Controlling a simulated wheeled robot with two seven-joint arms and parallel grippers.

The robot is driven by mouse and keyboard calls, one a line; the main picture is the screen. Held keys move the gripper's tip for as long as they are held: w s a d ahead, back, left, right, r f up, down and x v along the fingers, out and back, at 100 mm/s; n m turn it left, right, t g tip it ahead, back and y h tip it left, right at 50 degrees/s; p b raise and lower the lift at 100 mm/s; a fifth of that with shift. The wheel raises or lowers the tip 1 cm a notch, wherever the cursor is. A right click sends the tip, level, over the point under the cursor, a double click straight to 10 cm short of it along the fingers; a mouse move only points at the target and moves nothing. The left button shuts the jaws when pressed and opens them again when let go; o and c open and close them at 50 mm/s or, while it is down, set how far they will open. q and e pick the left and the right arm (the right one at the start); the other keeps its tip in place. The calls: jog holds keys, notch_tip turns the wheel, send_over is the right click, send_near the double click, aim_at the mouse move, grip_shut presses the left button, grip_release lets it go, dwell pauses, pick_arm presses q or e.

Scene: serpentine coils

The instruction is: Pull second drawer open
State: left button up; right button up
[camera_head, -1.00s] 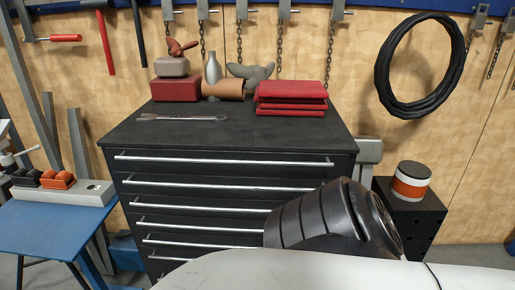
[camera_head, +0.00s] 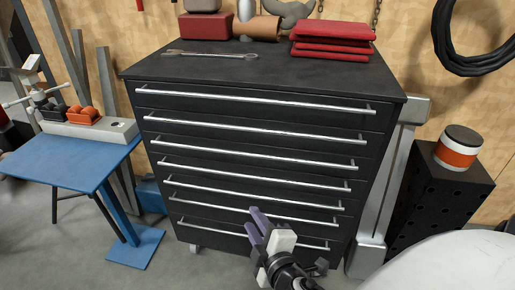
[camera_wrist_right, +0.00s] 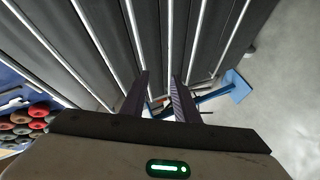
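The black drawer cabinet (camera_head: 275,72) stands in the middle of the head view, with several drawers, each with a long silver bar handle. The second drawer from the top (camera_head: 255,134) looks shut, flush with the others, and its handle (camera_head: 255,128) is clear of any gripper. My right gripper (camera_head: 257,222) is in front of the lowest drawers, well below the second handle. In the right wrist view its two fingers (camera_wrist_right: 158,97) are apart with nothing held. A handle bar runs along the line between them there; I cannot tell its depth. My left gripper is not in view.
A blue table (camera_head: 75,165) with a vise stands at the left. A black perforated stand (camera_head: 440,195) with an orange-banded can (camera_head: 457,148) is at the right. A wrench (camera_head: 210,54) and folded red cloths (camera_head: 333,40) lie on the cabinet top.

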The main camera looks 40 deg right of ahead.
aim_at(253, 137)
jog(key=w+d+r+n+t+h+b, duration=0.1)
jog(key=d+r+n+t+h, duration=0.1)
jog(key=r, duration=0.4)
jog(key=w+d+r+n+t+h+b, duration=0.2)
jog(key=r+t+h, duration=0.1)
jog(key=r, duration=0.4)
jog(key=p+x, duration=0.1)
jog(key=x, duration=0.4)
jog(key=p+x, duration=0.1)
jog(key=x, duration=0.4)
jog(key=shift+d+f, duration=0.1)
jog(key=shift+d, duration=0.15)
grip_shut()
jog(key=shift+s, duration=0.1)
